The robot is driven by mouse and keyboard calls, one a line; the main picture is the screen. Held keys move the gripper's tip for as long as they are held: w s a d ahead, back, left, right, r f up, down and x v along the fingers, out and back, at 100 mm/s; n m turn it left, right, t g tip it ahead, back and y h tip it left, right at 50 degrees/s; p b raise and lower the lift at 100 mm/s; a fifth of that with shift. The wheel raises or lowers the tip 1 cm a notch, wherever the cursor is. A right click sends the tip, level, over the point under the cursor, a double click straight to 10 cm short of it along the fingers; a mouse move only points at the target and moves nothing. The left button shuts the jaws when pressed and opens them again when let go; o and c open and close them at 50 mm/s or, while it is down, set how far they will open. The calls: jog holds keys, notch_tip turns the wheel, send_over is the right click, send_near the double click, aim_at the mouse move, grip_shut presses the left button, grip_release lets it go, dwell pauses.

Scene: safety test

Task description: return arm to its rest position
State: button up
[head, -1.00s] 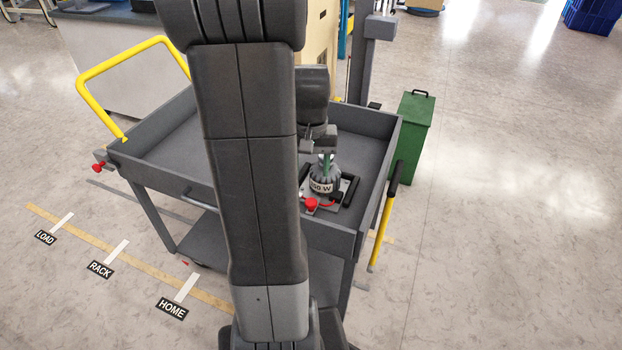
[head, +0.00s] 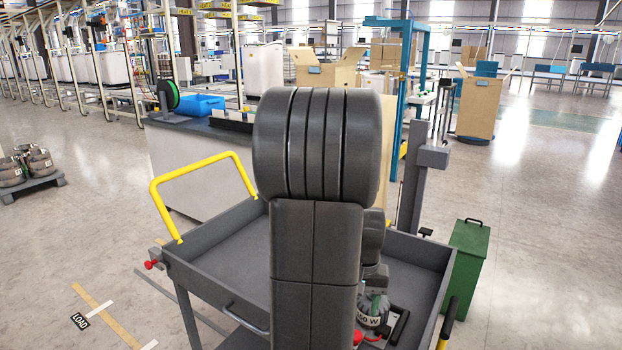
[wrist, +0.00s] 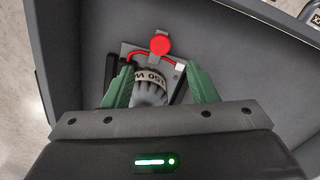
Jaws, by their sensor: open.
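My gripper (wrist: 158,76) is open, with its two green fingers on either side of a grey ribbed part (wrist: 149,93) in the wrist view. The part bears a pale label ending in "50 W". I cannot tell whether the fingers touch it. In the head view the ribbed part (head: 371,312) sits at the cart's near right, with a green finger (head: 376,302) just above it. My arm hides most of the gripper there. A red button (wrist: 160,45) and a red cable are beside the part on a small plate.
The grey cart (head: 205,262) has raised walls close around my gripper and a yellow handle (head: 152,207) at its left. A green bin (head: 468,252) stands right of the cart. A grey post (head: 412,190) and a bench (head: 180,165) are behind.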

notch_tip(320, 180, down, 9)
jog(key=shift+f+b, duration=0.1)
jog(key=shift+b, duration=0.9)
